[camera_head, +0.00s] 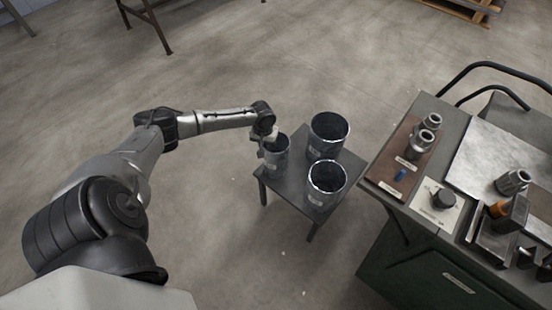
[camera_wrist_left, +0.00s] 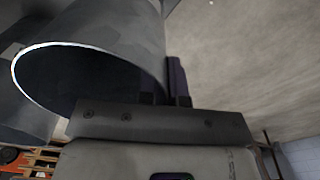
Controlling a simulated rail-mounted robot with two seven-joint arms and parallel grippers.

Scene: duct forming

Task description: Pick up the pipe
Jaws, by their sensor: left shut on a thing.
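Three dark metal pipes stand upright on a small square table (camera_head: 300,186). The left pipe (camera_head: 277,158) is the smallest and is at the table's left edge. A wider pipe (camera_head: 328,137) is at the back and another pipe (camera_head: 326,184) at the front right. My left gripper (camera_head: 268,142) is shut on the left pipe at its rim. In the left wrist view the held pipe (camera_wrist_left: 110,50) fills the upper left, and the gripper (camera_wrist_left: 175,95) meets its wall. I cannot tell whether the pipe is lifted off the table. My right gripper is not in view.
A green workbench (camera_head: 440,270) stands at the right, with metal fittings (camera_head: 424,138) on a brown board (camera_head: 396,172) and a metal sheet (camera_head: 490,160) on top. A wooden pallet (camera_head: 465,10) lies at the back right. The floor around the small table is clear.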

